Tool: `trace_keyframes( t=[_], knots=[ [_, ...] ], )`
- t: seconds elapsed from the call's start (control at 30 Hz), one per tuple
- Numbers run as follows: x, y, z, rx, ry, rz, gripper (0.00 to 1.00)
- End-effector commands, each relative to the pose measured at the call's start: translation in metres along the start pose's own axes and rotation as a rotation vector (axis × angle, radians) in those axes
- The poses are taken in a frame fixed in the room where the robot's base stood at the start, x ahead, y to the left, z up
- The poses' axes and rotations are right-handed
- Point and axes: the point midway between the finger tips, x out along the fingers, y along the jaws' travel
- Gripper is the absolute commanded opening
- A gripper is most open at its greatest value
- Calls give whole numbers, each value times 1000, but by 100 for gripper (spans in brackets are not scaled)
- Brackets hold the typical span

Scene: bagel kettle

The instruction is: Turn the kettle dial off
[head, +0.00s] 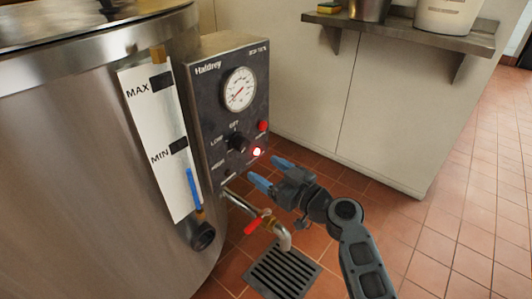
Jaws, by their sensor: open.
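The kettle (85,140) is a large steel drum filling the left of the head view. Its dark control box (215,75) is fixed on the right side and has a round gauge (240,89). The black dial (237,143) sits below the gauge, with labels around it including "OFF" at the top and "LOW" at the left. Its pointer setting is too small to read surely. A lamp (257,152) near it glows red. My gripper (268,173) is open, its blue fingertips to the lower right of the dial and apart from it in the picture.
A red button (263,126) is on the box. A drain tap with a red handle (258,221) juts out below, over a floor grate (282,272). A white level strip (150,120) is on the kettle. A steel shelf (405,30) is at upper right. Tiled floor at right is clear.

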Motion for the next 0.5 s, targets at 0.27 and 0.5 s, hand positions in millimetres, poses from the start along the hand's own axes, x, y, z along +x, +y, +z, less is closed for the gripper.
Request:
trace_keyframes(
  t=[0.27,0.5],
  knots=[
    [28,2,-16,-25,46,-46,70],
    [63,0,-17,-25,46,-46,70]
  ],
)
